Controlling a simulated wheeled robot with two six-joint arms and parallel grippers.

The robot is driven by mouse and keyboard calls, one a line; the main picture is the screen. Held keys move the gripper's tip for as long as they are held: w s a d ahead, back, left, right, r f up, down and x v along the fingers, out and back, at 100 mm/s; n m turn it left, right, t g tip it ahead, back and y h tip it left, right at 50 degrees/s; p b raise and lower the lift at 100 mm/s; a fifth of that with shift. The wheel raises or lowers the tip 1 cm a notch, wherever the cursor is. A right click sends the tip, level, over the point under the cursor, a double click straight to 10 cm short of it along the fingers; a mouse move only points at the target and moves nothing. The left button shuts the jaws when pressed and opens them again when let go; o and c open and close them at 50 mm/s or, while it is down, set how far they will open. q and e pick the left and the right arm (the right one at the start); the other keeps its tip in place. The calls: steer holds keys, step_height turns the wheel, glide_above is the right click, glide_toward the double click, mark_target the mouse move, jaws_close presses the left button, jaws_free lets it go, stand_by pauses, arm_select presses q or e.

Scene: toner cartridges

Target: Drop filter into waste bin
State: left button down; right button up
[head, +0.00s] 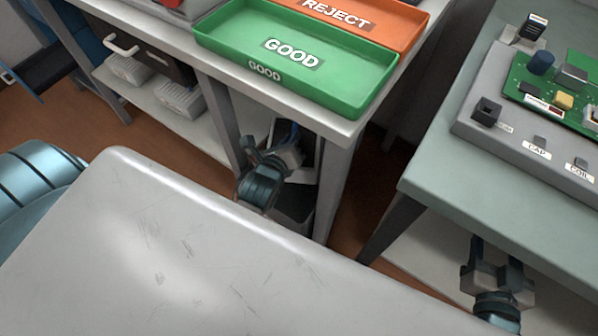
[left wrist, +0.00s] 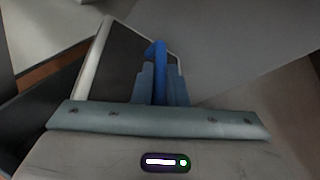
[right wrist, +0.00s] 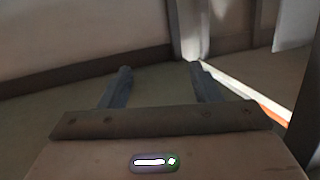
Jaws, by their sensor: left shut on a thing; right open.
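My left gripper (head: 275,147) is shut on the blue filter (left wrist: 159,68), a narrow upright piece between the fingers in the left wrist view. In the head view only a small bluish bit of it shows by the fingertips. The waste bin (head: 300,226) seems to be the dark, pale-rimmed container under the bench, just below and beside my left gripper. In the left wrist view, the filter overlaps a dark opening with a pale rim (left wrist: 94,62), seemingly the bin's. My right gripper (head: 496,254) is open and empty, below the right table's front edge.
A green GOOD tray (head: 330,80) and an orange REJECT tray (head: 385,22) stand on the bench above my left gripper. The bench leg (head: 331,185) is close on its right. A grey fixture with a green circuit board (head: 555,95) sits on the right table.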

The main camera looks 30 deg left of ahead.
arm_select(q)
steer(key=shift+f, duration=0.15)
arm_select(e)
steer(key=shift+w+d+r+t, duration=0.1)
steer(key=shift+w+r+t, duration=0.15)
steer(key=shift+r+t, duration=0.4)
steer(key=shift+w+d+r+t, duration=0.1)
steer(key=shift+w+r+t, duration=0.2)
steer(key=shift+r, duration=0.5)
steer(key=shift+s, duration=0.1)
arm_select(q)
steer(key=c, duration=1.4)
jaws_free()
steer(key=shift+o, duration=0.2)
steer(key=shift+s, duration=0.15)
steer(key=p+v, duration=0.2)
steer(key=v, duration=0.8)
steer(key=shift+s, duration=0.25)
arm_select(e)
steer(key=s+a+f+g, duration=0.1)
steer(key=s+f+g, duration=0.7)
steer(key=f, duration=0.3)
steer(key=shift+s+a+f, duration=0.15)
steer(key=shift+a+f, duration=0.1)
steer(key=shift+g, duration=0.25)
